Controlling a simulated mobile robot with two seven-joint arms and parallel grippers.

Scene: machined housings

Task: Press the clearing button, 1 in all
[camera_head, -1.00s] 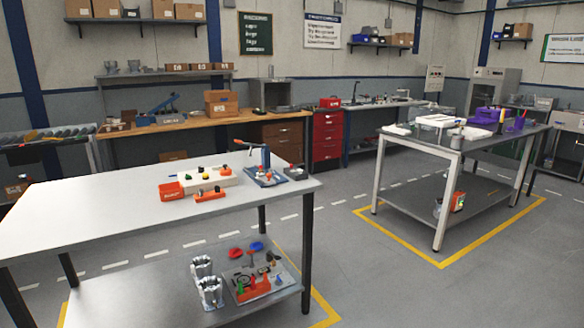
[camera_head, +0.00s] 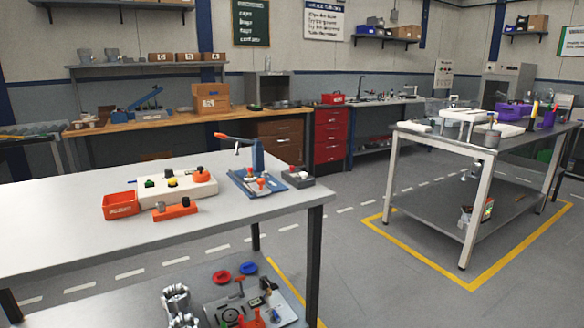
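A cream control box (camera_head: 178,189) with green, yellow and black buttons and an orange part at its right end sits on the white-topped table (camera_head: 70,230). An orange block (camera_head: 175,210) with small knobs lies in front of it. A small dark grey box (camera_head: 298,180) with a red button on top stands near the table's right end. I cannot tell which button is the clearing button. Neither of my grippers is in view.
A blue fixture with a red-handled lever (camera_head: 255,165) stands beside the grey box. A red-orange bin (camera_head: 120,205) is left of the control box. Metal housings (camera_head: 177,300) are on the lower shelf. Open floor (camera_head: 350,240) separates this table from the right-hand one (camera_head: 480,145).

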